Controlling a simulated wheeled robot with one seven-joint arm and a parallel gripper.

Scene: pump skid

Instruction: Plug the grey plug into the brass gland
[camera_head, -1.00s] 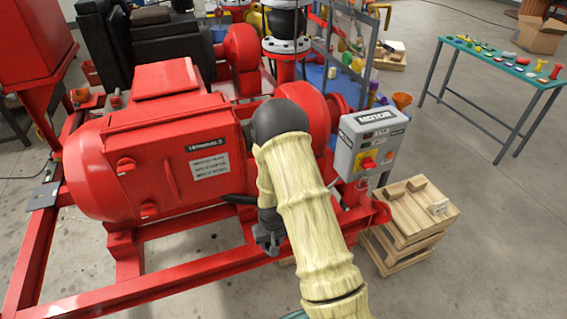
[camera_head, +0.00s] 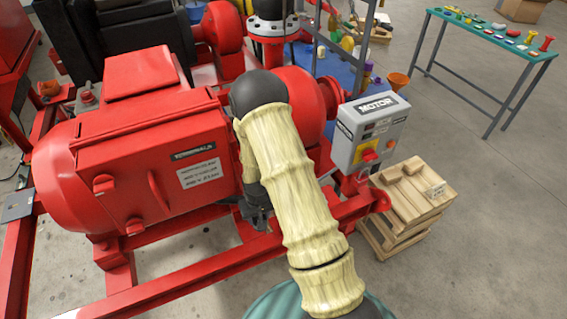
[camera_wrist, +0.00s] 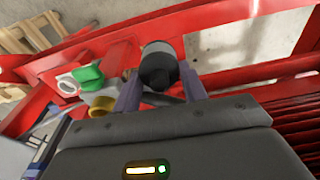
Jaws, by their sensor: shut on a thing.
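My gripper (camera_wrist: 160,88) is shut on the grey plug (camera_wrist: 157,65), a round dark-and-grey cylinder between the two fingers in the wrist view. A dark cable shows behind the plug. In the head view my gripper (camera_head: 258,215) hangs beside the red motor, below the right end of its terminal box; the plug cannot be made out there. A brass-coloured round fitting, which looks like the brass gland (camera_wrist: 102,105), shows left of the left finger in the wrist view. The plug is apart from it. The gland cannot be made out in the head view.
A green fitting (camera_wrist: 87,76) and a white ring-shaped fitting (camera_wrist: 67,86) sit close to the brass one. The grey MOTOR control box (camera_head: 369,132) stands right of my arm. Red skid rails (camera_head: 205,262) run below my gripper. A wooden pallet stack (camera_head: 415,195) stands at right.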

